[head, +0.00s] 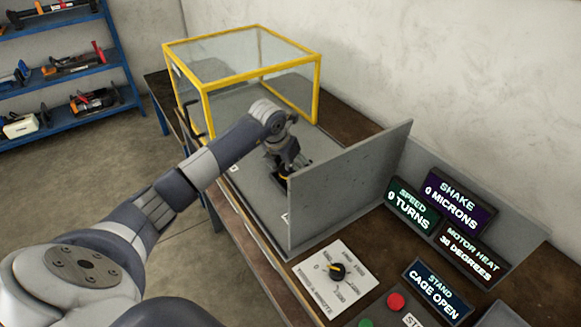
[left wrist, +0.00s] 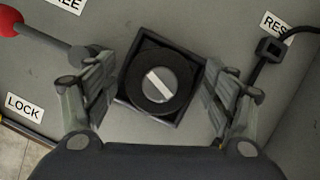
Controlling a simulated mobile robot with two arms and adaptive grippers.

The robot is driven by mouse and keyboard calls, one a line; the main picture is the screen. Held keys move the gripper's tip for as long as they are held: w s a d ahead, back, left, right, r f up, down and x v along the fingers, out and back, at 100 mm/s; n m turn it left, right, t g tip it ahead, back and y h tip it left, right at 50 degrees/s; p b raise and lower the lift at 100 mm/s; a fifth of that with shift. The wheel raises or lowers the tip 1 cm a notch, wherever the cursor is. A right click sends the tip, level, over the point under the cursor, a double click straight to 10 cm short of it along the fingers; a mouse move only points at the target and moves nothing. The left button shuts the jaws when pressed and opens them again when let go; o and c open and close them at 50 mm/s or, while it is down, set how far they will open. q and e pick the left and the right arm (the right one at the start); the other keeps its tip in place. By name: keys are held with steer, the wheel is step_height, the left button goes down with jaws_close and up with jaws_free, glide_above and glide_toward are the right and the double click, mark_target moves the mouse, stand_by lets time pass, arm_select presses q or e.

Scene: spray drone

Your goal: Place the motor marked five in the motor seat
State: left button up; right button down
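In the left wrist view, a round dark motor (left wrist: 158,86) with a pale bar across its top sits within a square dark seat (left wrist: 193,65) on a grey plate. No number is readable on it. My left gripper (left wrist: 160,98) has its two fingers wide apart, one at each side of the seat, with visible gaps to the motor; nothing is held. In the head view, my left gripper (head: 285,168) points down at the plate behind an upright grey panel, and the motor and seat are mostly hidden. My right gripper is not in view.
A yellow-framed clear cage (head: 318,85) stands open behind my left arm. The grey panel (head: 345,190) rises close beside the gripper. A red-knobbed lever (left wrist: 45,38) and a dark cable plug (left wrist: 270,48) flank the seat. Displays and a dial (head: 337,271) are at the right.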

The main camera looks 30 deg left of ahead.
arm_select(q)
steer(key=shift+r, duration=0.3)
steer(key=b+v, duration=0.1)
steer(key=v, duration=1)
steer(key=shift+s+r+b, duration=0.15)
steer(key=shift+r+b, duration=0.15)
